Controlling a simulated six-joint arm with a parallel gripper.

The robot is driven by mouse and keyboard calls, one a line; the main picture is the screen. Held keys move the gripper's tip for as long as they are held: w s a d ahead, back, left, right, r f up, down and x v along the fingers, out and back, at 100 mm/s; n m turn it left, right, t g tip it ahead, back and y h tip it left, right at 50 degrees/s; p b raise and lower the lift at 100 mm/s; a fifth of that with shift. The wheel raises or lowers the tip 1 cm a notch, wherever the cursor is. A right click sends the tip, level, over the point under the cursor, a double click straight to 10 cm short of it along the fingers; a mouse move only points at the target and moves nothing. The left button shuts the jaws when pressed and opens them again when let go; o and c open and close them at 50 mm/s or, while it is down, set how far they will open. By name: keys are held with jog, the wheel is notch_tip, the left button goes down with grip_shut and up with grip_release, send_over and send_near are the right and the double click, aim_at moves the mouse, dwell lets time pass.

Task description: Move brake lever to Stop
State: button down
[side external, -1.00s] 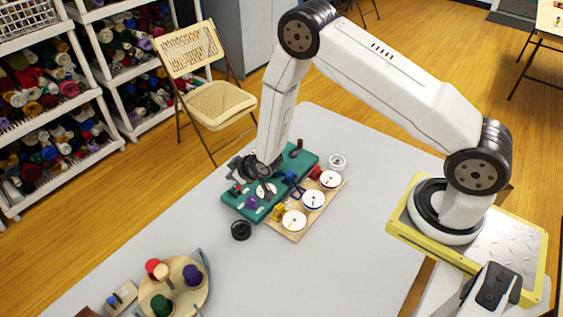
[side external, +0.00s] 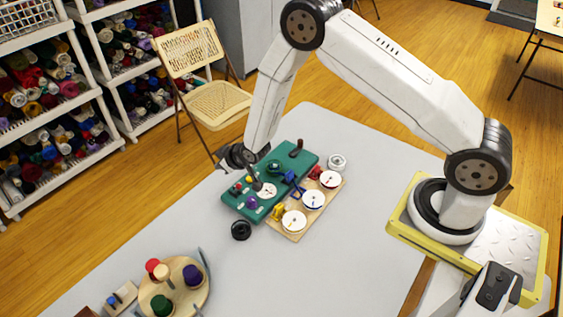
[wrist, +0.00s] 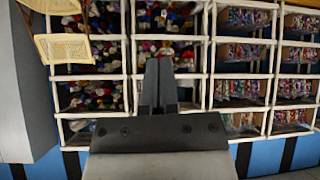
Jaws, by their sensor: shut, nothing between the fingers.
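A green control board (side external: 233,208) lies on the grey table. A dark handle (side external: 297,149) stands at its far right corner; I cannot tell for sure that it is the brake lever, and no Stop marking is readable. The board also bears a white dial (side external: 268,191), a purple knob (side external: 252,202), a green knob (side external: 274,167) and small red knobs (side external: 237,187).
A wooden board (side external: 294,234) with several white discs and coloured clips adjoins the green board. A black wheel (side external: 241,230) and a silver round part (side external: 337,162) lie nearby. A round wooden tray (side external: 205,293) with coloured pegs stands at front left.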

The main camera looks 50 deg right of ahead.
jog(key=s+r, duration=0.4)
jog(key=s, duration=0.4)
jog(key=shift+s+d+r, duration=0.35)
jog(key=shift+s, duration=0.05)
jog(key=shift+r, duration=0.1)
jog(key=s+d+r+m+g, duration=0.1)
jog(key=s+d+r+g, duration=0.1)
jog(key=s+r, duration=0.4)
jog(key=s+d+r+m+g, duration=0.1)
jog(key=s+d+r+g, duration=0.1)
jog(key=s+r+g, duration=0.2)
jog(key=s+r, duration=0.3)
jog(key=s, duration=0.4)
jog(key=shift+d+g+h, duration=0.35)
jog(key=shift+g+h, duration=0.05)
dwell(0.7)
